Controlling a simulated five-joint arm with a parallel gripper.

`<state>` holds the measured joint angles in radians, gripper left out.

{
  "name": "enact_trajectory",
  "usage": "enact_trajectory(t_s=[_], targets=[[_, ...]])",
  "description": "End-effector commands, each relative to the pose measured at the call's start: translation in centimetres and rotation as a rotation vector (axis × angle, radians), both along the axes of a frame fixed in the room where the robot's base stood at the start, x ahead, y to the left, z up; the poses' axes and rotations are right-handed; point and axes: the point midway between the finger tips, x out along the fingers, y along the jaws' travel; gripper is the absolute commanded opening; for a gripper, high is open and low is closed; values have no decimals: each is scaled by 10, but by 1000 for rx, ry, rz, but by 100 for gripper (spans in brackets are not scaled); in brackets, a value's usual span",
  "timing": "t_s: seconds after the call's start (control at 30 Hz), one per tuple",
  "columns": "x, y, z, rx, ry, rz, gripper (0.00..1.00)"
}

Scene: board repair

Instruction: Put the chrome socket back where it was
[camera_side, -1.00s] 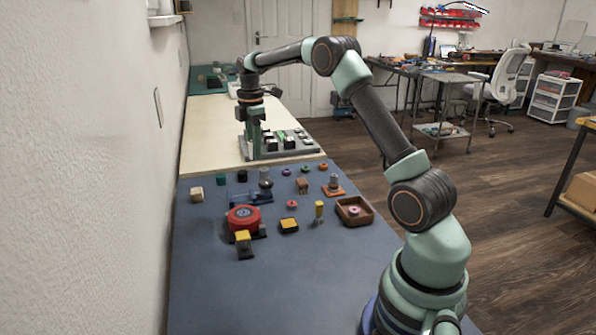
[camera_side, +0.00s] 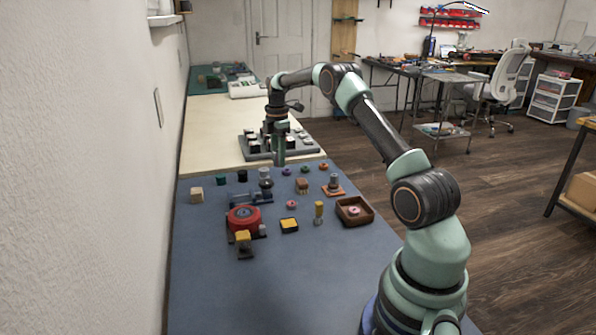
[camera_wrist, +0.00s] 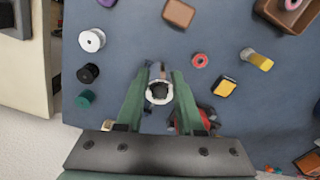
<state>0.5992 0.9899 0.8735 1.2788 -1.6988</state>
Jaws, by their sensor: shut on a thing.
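My gripper (camera_side: 279,159) hangs pointing down near the edge where the blue mat (camera_side: 215,285) meets the pale board. In the wrist view its green fingers (camera_wrist: 159,95) are shut on the chrome socket (camera_wrist: 159,91), which shows as a bright ring with a dark hole between the fingertips. The socket cannot be picked out clearly in the side view. A blue holder (camera_side: 249,197) lies on the mat behind the red round part; in the wrist view it is mostly hidden behind the fingers and socket.
A grey tray of black and white parts (camera_side: 252,155) sits on the pale board by my gripper. On the mat are a grey spool (camera_side: 265,176), a black spool (camera_side: 242,176), a red round part (camera_side: 243,216), a yellow cylinder (camera_side: 319,211) and a wooden tray (camera_side: 369,217). The mat's front is clear.

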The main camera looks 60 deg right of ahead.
Motion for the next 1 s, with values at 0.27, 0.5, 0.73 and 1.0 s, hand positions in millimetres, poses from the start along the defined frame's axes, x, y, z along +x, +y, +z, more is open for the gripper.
enact_trajectory(t_s=[0.27,0.5,0.73,1.0], targets=[[0,0,-52,0,1,0,0],[0,0,-67,0,1,0,0],[0,0,-99,0,1,0,0],[1,0,-101,-1,-2,0,0]])
